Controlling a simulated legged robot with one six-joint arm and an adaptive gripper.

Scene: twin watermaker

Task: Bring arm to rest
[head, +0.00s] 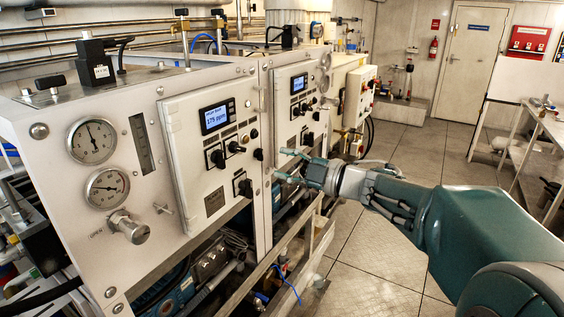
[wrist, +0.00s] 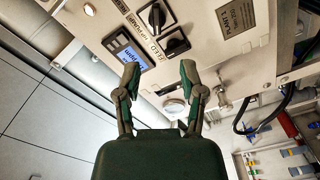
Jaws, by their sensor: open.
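My arm reaches in from the right in the head view. My gripper (head: 283,164) is open and empty, held in front of the watermaker panel's front face, near the gap between the two control panels. In the wrist view my gripper (wrist: 158,75) has its two fingers spread apart with nothing between them. Beyond the fingertips is a panel (wrist: 215,45) with black rotary switches (wrist: 155,16) and a small blue display (wrist: 125,52). I cannot tell whether a fingertip touches the panel.
The watermaker cabinet (head: 60,165) with gauges (head: 92,140) and a near control panel (head: 205,185) fills the left. A lower rail (head: 285,250) runs along its base. Floor (head: 400,160) is open behind my arm. A white table (head: 545,120) stands at the right.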

